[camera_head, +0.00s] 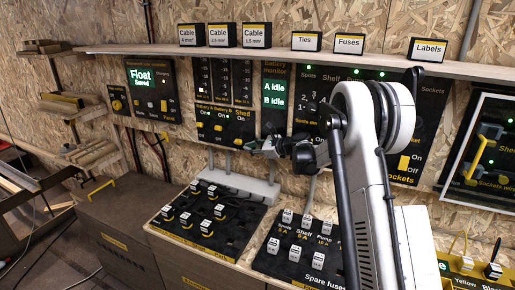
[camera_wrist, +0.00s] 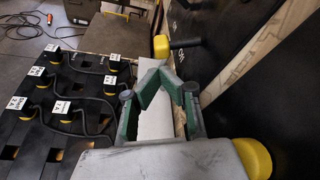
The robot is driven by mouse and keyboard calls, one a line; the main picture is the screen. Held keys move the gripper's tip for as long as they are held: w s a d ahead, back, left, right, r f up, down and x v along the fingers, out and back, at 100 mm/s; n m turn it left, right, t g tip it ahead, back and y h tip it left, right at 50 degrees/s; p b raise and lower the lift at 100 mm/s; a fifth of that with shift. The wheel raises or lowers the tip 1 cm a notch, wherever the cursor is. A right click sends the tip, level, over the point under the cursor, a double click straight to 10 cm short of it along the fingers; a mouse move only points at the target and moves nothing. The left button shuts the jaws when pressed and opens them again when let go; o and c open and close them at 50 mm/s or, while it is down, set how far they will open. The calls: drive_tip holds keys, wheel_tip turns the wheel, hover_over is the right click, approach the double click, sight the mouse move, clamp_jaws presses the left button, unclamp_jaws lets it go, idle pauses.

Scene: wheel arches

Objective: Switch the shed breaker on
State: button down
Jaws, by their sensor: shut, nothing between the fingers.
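The black breaker panel (camera_head: 224,122) on the wall carries labels for Battery A, Battery B and Shed, each with On marked above. The yellow-tipped shed breaker handle (camera_head: 238,141) sits low under the Shed column, close to my gripper (camera_head: 252,146). In the wrist view a yellow-ended black lever (camera_wrist: 161,46) sticks out from the wall just beyond the fingertips; I cannot be sure which breaker it is. My gripper shows there too (camera_wrist: 160,72), its green and black fingers shut together and empty. The fingertips appear apart from the lever.
Below the panel is a pale ledge (camera_head: 235,180). A black board (camera_head: 207,232) with several labelled, wired plugs lies in front, and a spare fuse board (camera_head: 300,249) to its right. A shelf (camera_head: 290,60) with label boxes runs above. A battery monitor (camera_head: 273,98) adjoins the panel.

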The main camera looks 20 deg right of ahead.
drive_tip(key=shift+x, duration=1.25)
